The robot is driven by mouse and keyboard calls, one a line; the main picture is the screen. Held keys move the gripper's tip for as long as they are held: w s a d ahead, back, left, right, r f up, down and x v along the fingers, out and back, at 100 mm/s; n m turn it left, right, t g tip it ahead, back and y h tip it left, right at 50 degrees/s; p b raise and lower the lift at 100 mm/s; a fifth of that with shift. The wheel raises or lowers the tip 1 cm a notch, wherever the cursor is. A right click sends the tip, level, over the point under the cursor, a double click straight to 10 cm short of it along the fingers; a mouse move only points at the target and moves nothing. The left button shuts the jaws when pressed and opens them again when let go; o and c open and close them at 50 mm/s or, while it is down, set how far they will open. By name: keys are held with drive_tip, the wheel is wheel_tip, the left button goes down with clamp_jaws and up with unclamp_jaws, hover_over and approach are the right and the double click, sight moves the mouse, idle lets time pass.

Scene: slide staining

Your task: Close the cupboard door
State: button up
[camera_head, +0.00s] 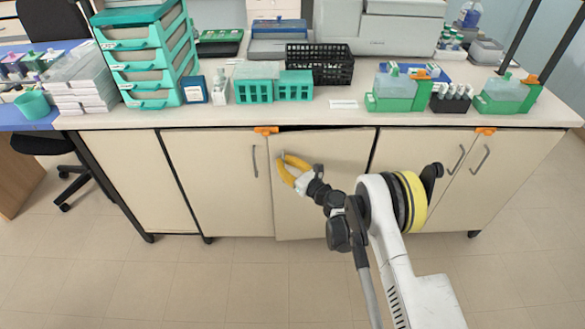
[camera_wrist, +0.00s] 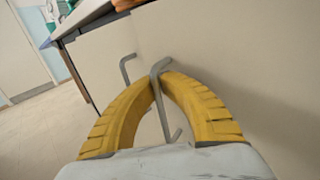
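The cupboard door (camera_head: 325,150) is the cream panel under the middle of the bench. It stands slightly ajar, with a dark gap along its top edge and its left side a little out from the neighbouring panel. Its grey bar handle (camera_wrist: 164,105) is near its left edge. My gripper (camera_head: 281,158) has two yellow fingers at that handle. In the wrist view my gripper (camera_wrist: 158,80) has its fingertips closed together around the upper part of the handle. Part of the handle is hidden by the fingers.
The neighbouring left door (camera_head: 225,185) is flush, with its own handle (camera_head: 254,161). An orange clip (camera_head: 266,130) sits on the bench edge above the seam. The benchtop holds a black basket (camera_head: 320,66), teal racks (camera_head: 253,90) and green staining dishes (camera_head: 395,94). The floor in front is clear.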

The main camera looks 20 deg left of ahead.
drive_tip(key=o, duration=0.5)
drive_tip(key=shift+w+d+f, duration=0.1)
drive_tip(key=shift+w+f, duration=0.2)
drive_tip(key=shift+w, duration=0.1)
drive_tip(key=shift+s+d+r, duration=0.2)
drive_tip(key=shift+s+r, duration=0.1)
drive_tip(key=shift+r, duration=0.1)
drive_tip(key=shift+s, duration=0.15)
drive_tip(key=shift+f, duration=0.15)
wheel_tip(320, 180, up, 10)
drive_tip(key=shift+r, duration=0.1)
